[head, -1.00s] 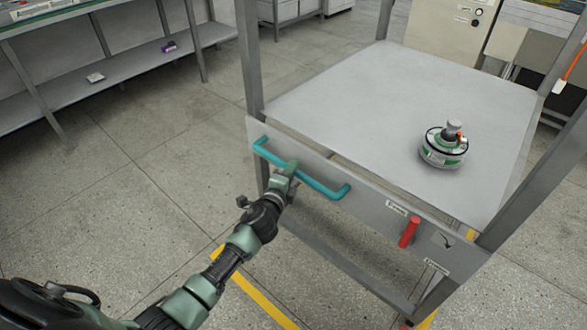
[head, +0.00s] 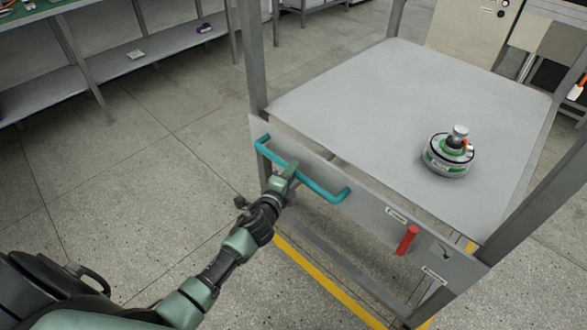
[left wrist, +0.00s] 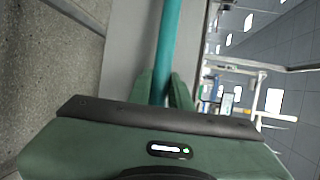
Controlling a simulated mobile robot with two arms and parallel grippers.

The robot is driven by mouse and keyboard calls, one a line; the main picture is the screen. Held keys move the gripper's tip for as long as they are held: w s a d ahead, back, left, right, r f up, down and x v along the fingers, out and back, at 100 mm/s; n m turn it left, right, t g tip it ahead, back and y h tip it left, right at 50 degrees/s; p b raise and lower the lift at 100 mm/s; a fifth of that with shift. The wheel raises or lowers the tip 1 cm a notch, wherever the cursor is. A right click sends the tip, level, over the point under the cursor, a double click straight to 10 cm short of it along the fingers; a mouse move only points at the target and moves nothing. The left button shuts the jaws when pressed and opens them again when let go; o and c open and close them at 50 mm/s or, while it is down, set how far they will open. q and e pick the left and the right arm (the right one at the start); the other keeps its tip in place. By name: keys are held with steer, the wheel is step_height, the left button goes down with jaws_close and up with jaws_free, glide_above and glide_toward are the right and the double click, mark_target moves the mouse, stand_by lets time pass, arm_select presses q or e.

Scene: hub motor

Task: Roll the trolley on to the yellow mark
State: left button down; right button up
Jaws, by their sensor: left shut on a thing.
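The trolley is a grey frame with a flat top plate (head: 370,100), upright posts and a teal handle (head: 325,192) on its near panel. My left gripper (head: 291,172) is shut on the handle near its middle. In the left wrist view the teal bar (left wrist: 165,45) runs between the two green fingers of the gripper (left wrist: 163,88). The yellow mark (head: 325,282) shows as a line on the floor, running under the trolley's near side. The rest of the mark is mostly hidden by the trolley. My right gripper is not in view.
A round hub motor (head: 447,160) stands on the top plate, right of centre. A red lever (head: 407,240) is on the near panel. A shelf rack (head: 100,72) stands at the upper left and a pale cabinet (head: 470,35) behind. Floor on the left is clear.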

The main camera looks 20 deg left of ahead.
arm_select(q)
steer(key=shift+s+a+f, duration=0.15)
steer(key=shift+s+a, duration=0.1)
steer(key=shift+s, duration=0.15)
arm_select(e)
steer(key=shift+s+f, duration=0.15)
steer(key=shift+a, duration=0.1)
arm_select(q)
steer(key=c, duration=1.3)
jaws_free()
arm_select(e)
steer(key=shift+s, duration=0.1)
arm_select(q)
steer(key=s+r+p, duration=0.1)
steer(key=s, duration=0.6)
steer(key=shift+s+d+r, duration=0.15)
steer(key=shift+s+r, duration=0.05)
steer(key=shift+s, duration=0.1)
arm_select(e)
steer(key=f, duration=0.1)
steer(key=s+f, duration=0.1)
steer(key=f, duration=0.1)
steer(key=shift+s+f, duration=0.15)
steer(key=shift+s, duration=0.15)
